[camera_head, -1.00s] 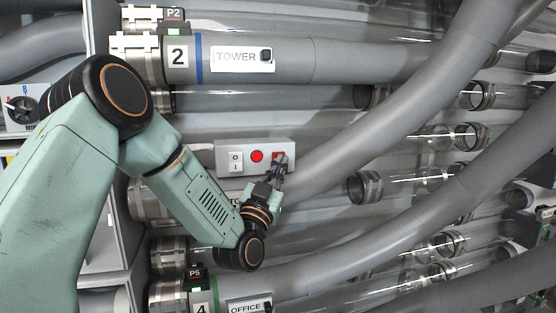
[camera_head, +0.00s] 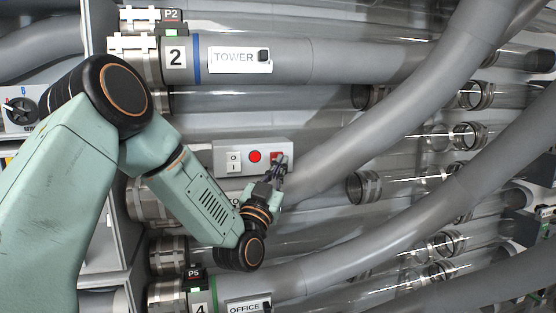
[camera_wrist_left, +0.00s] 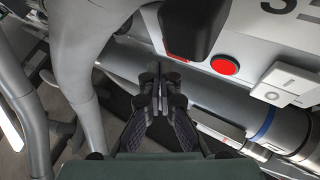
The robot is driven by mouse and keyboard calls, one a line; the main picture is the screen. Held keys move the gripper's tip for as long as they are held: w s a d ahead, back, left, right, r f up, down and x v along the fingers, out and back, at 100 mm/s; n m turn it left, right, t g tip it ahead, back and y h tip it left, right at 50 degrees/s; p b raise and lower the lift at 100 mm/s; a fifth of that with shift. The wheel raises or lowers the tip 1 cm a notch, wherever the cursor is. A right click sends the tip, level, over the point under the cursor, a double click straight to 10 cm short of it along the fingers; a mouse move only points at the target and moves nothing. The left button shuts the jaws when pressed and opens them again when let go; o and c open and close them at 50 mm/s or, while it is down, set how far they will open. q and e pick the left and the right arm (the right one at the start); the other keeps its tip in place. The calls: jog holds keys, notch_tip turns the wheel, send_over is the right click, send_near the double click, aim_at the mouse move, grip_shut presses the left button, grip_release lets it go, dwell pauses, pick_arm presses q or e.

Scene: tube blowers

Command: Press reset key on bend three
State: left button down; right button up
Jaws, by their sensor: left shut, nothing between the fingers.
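A grey control box (camera_head: 225,147) in the head view carries a white rocker switch (camera_head: 233,161), a round red button (camera_head: 255,156) and a red key (camera_head: 275,156) at its right end. My left gripper (camera_head: 281,163) is shut and empty. Its tips overlap the red key and hide part of it; I cannot tell whether they touch. In the left wrist view, the fingertips (camera_wrist_left: 160,75) are just below the box's edge. The round red button (camera_wrist_left: 224,65) and the rocker switch (camera_wrist_left: 281,86) lie to their right. A black block covers most of the red key there. My right gripper is not in view.
A grey bend pipe (camera_head: 375,135) runs diagonally close to the right of the box. The pipe marked 2 with the TOWER label (camera_head: 239,59) lies above. The OFFICE label (camera_head: 249,306) is below. Clear tubes fill the right side.

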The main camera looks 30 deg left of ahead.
pick_arm(q)
jog(key=shift+w+a, duration=0.1)
jog(key=shift+a, duration=0.3)
jog(key=shift+w+a, duration=0.4)
dwell(1.2)
jog(key=shift+s+d, duration=0.55)
jog(key=shift+d, duration=0.15)
jog(key=s+d+b, duration=0.1)
jog(key=s+d, duration=0.2)
jog(key=shift+s+d, duration=0.1)
jog(key=shift+d, duration=0.3)
dwell(0.9)
